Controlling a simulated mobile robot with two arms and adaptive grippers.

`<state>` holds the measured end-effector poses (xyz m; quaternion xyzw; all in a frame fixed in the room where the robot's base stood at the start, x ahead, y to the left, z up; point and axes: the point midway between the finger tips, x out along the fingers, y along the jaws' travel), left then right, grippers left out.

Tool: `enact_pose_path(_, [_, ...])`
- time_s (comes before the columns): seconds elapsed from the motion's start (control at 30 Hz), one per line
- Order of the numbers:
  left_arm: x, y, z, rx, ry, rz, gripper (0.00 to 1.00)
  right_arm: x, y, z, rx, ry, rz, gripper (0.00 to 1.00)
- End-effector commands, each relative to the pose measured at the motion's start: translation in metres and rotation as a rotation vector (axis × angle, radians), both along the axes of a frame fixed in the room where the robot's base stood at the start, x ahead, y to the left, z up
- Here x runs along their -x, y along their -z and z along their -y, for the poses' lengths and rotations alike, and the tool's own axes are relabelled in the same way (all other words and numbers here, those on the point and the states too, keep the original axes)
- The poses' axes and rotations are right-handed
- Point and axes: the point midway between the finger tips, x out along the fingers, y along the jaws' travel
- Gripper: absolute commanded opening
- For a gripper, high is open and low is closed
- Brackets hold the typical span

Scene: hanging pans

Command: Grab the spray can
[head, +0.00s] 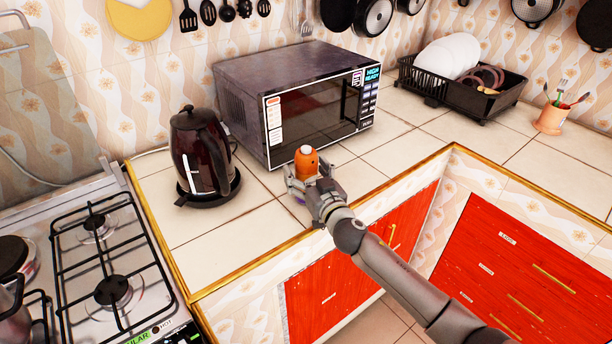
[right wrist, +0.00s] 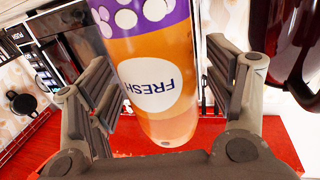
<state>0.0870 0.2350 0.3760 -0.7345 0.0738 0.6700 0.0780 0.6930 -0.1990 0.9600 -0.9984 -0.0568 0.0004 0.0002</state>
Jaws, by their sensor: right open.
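In the right wrist view the spray can (right wrist: 158,75) shows orange with a purple and white-dotted band and a "FRESH" label. My right gripper (head: 304,183) is at the can, with its fingers on either side of it. In the right wrist view the right gripper (right wrist: 163,88) is open, with the can between its spread fingers and a gap visible on the right side. The can's lower part is partly hidden by the gripper in the head view. My left gripper is not in view.
The microwave (head: 300,95) stands right behind the can. A dark kettle (head: 200,150) is to the left, near the gas stove (head: 95,260). A dish rack (head: 470,88) and a utensil cup (head: 551,119) are at the right. Counter tiles between kettle and can are clear.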

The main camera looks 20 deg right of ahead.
Motion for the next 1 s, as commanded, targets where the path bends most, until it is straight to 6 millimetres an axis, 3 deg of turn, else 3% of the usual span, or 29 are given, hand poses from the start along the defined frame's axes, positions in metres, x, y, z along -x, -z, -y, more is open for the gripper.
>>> enact_pose_path(0.23, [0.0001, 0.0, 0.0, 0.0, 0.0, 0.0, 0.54, -0.0011, 0.0002, -0.0003, 0.0, 0.0, 0.0, 0.76])
enact_pose_path(0.67, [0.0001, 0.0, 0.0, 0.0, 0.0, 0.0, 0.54, -0.0009, 0.0002, -0.0003, 0.0, 0.0, 0.0, 0.2])
enact_pose_path(1.0, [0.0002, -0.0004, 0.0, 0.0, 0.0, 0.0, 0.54, -0.0011, -0.0034, -0.0003, 0.001, -0.001, 0.003, 0.18])
